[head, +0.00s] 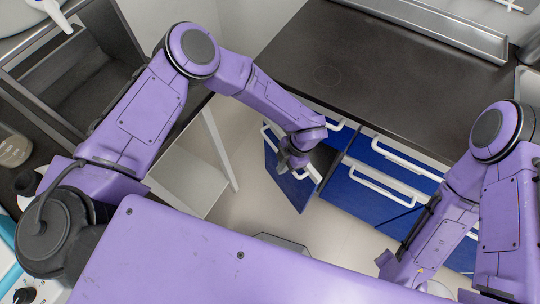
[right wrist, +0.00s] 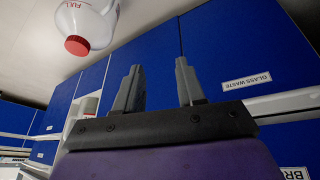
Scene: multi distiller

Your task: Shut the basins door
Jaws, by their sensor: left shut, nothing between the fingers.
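A blue cabinet door (head: 297,194) stands swung open under the dark counter in the middle of the head view. It carries a white handle, and no label on it can be read. My left gripper (head: 293,163) is shut and empty at the top of this door, by its upper edge; I cannot tell whether it touches. The gripper hides part of the door and the opening behind it. My right gripper (right wrist: 158,80) shows in the right wrist view with its fingers apart and nothing between them, in front of blue cabinet fronts.
Blue drawers with white handles (head: 385,184) are closed right of the open door. A dark counter (head: 375,80) lies above them. A white-framed stand (head: 190,175) is on the left. The right wrist view shows a "GLASS WASTE" label (right wrist: 247,81) and a red-capped bottle (right wrist: 88,25).

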